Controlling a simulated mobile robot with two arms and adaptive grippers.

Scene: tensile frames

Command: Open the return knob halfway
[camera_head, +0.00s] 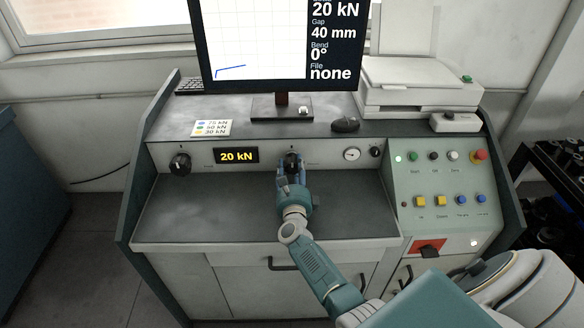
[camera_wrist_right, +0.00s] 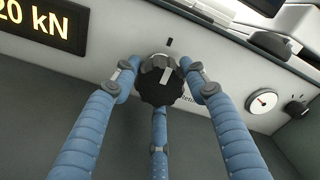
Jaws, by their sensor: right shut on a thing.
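A black ridged knob (camera_head: 292,157) sits at the middle of the console's upright front panel, right of the yellow "20 kN" display (camera_head: 237,156). My right gripper (camera_head: 291,172) is shut on this knob. In the right wrist view its blue fingers (camera_wrist_right: 163,92) close around the black knob (camera_wrist_right: 158,84) from left, right and below. A pale pointer line on the knob's face points roughly up, toward a short black tick on the panel. The knob's label is mostly hidden by a finger, so I cannot read its name. My left gripper is not in view.
Another black knob (camera_head: 180,164) is at the panel's left. A round gauge (camera_head: 352,154) and a small knob (camera_head: 375,151) are at its right. A button panel (camera_head: 443,185) with a red stop button (camera_head: 480,155) stands further right. The grey desktop (camera_head: 210,212) is clear.

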